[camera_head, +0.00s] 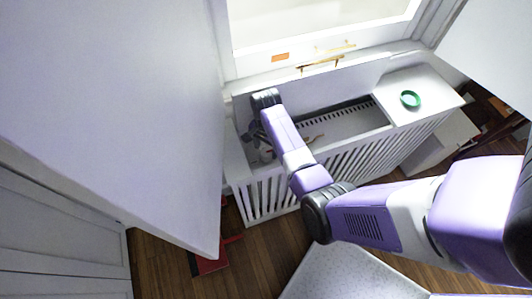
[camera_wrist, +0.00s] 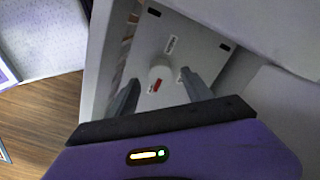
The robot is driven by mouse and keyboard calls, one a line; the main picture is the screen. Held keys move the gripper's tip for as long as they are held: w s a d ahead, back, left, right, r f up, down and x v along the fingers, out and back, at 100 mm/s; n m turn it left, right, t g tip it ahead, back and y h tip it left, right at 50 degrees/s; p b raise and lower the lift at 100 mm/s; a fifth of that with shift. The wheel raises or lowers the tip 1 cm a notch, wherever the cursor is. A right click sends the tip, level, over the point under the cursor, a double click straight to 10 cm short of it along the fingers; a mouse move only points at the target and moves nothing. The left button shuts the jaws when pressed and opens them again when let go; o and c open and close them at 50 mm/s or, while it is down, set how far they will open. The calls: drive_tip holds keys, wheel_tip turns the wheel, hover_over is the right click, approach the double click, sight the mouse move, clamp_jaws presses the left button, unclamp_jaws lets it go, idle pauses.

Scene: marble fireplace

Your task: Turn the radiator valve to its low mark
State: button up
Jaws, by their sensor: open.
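In the wrist view, the radiator valve is a round white knob (camera_wrist: 160,74) on a pale plate (camera_wrist: 192,48). A red mark (camera_wrist: 155,86) shows at the knob's near side, toward the bottom of the picture. Small dark labels sit on the plate near the knob, one above it and one to its right; their words are too small to read. My gripper (camera_wrist: 159,79) is open, with one finger left of the knob and one right of it. Contact cannot be told. In the head view my arm reaches into the left end of the radiator cover, and my gripper is mostly hidden.
The slatted white radiator cover (camera_head: 262,196) stands under the window. A green ring-shaped dish (camera_head: 410,99) sits on its right top. A white panel (camera_head: 160,90) rises close on the left. A red object (camera_head: 212,264) lies on the wood floor.

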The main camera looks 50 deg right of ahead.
sight(266, 152)
drive_tip(key=shift+f, duration=2.3)
clamp_jaws()
